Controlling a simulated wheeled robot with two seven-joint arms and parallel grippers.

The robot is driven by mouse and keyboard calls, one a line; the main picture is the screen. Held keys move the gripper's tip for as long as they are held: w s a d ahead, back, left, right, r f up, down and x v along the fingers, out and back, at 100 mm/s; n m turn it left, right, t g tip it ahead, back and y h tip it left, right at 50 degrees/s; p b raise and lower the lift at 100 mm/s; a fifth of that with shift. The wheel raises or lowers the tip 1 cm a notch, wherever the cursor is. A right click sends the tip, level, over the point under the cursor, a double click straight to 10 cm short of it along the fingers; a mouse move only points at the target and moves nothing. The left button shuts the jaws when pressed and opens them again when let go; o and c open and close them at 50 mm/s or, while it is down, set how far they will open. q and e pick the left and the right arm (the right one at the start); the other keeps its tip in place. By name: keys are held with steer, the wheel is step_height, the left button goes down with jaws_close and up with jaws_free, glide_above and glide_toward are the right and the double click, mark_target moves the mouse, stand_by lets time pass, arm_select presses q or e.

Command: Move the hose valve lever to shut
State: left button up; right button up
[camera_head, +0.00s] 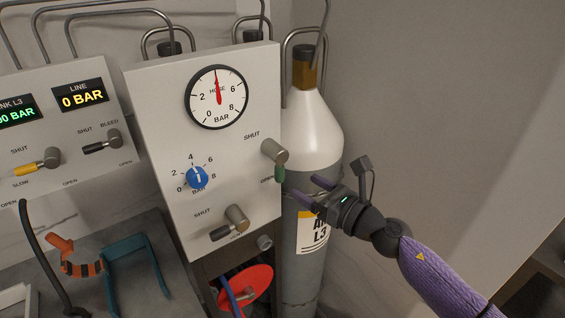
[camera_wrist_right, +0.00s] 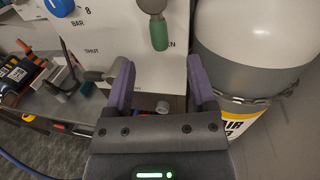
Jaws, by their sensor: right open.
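The grey panel (camera_head: 145,110) carries a HOSE gauge (camera_head: 217,97), its red needle pointing nearly straight up. Right of centre, a valve with a green lever (camera_head: 280,173) has SHUT printed above it; the lever hangs down beside a partly hidden label. In the wrist view the green lever (camera_wrist_right: 159,35) is just beyond the fingers. A lower valve has a black-tipped lever (camera_head: 220,233) pointing down-left. I cannot tell from the labels which is the hose valve. My right gripper (camera_head: 311,191) is open and empty, right of and slightly below the green lever, apart from it. My left gripper is out of view.
A white-topped grey cylinder (camera_head: 313,130) stands close behind the right gripper. A blue knob (camera_head: 197,177) sits left on the panel. A red disc (camera_head: 247,287) is below. Another panel (camera_head: 60,130) stands left, above a bench with a teal frame (camera_head: 130,247).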

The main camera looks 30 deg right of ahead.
mark_target(284, 174)
steer(key=x, duration=0.7)
steer(key=shift+a, duration=0.15)
steer(key=shift+w+a, duration=0.15)
steer(key=shift+w, duration=0.45)
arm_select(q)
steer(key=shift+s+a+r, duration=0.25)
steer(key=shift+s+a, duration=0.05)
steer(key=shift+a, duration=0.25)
arm_select(e)
steer(key=c, duration=0.5)
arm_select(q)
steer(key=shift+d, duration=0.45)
arm_select(e)
jaws_close()
